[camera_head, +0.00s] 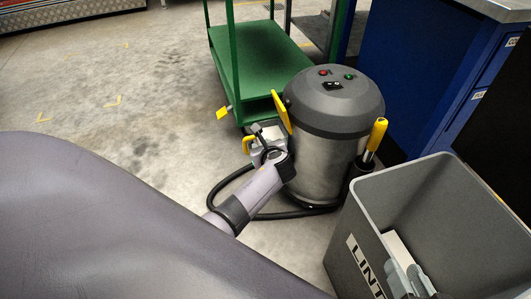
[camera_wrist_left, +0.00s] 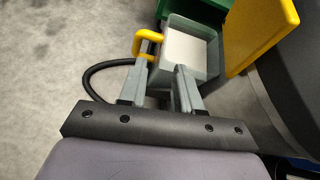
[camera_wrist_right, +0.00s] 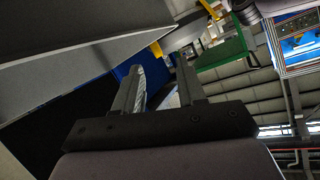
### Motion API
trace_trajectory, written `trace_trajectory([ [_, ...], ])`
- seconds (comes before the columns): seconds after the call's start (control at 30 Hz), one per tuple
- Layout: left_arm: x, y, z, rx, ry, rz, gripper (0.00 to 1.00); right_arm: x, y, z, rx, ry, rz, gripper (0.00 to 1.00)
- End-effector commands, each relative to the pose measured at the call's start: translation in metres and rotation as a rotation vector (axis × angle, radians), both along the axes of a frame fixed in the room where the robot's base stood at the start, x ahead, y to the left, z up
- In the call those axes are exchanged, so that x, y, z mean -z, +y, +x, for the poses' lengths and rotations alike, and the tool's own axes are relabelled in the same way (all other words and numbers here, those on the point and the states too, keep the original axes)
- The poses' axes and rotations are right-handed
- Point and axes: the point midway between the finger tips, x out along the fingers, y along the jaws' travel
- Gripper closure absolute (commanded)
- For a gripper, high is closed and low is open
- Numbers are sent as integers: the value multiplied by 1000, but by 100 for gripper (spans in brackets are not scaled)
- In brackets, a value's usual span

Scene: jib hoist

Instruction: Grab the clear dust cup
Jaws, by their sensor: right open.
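The clear dust cup (camera_wrist_left: 190,45) is a translucent box with a pale inside and a yellow handle (camera_wrist_left: 147,44) on its left. In the head view the cup (camera_head: 267,146) sits low at the left of the grey vacuum canister (camera_head: 330,150), partly hidden by my left gripper (camera_head: 270,155). In the left wrist view my left gripper (camera_wrist_left: 162,75) looks open, with its fingers at the cup's near side and the left fingertip close to the handle. I cannot tell whether they touch. My right gripper (camera_wrist_right: 160,68) is open and empty, away from the cup.
A yellow flap (camera_head: 281,111) stands beside the cup. A black hose (camera_head: 222,182) curves on the floor. A green cart (camera_head: 262,65) is behind. A grey LINT bin (camera_head: 350,225), a yellow-handled tool (camera_head: 376,135) and a blue cabinet (camera_head: 425,65) stand right. The left floor is clear.

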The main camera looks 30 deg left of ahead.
Motion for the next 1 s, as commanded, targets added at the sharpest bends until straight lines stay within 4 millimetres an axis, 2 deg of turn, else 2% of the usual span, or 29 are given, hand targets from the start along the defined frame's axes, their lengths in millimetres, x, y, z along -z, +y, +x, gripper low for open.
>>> trace_trajectory([
  [0.03, 7, 0, 7, 13, 24, 41, 67, 10, 2, 0, -7, -4, 8, 60],
  [0.2, 3, 4, 16, 35, 76, 124, 67, 10, 6, 0, -18, -14, 20, 60],
  [0.37, 8, 12, 23, 36, 83, 134, 67, 13, 3, -1, -14, -40, 4, 60],
  [0.7, 26, 33, 40, 36, 79, 130, 67, 17, -12, -4, 12, -150, -79, 60],
  [1.0, 35, 49, 55, 37, 80, 130, 67, 12, -25, -8, 34, -253, -158, 60],
])
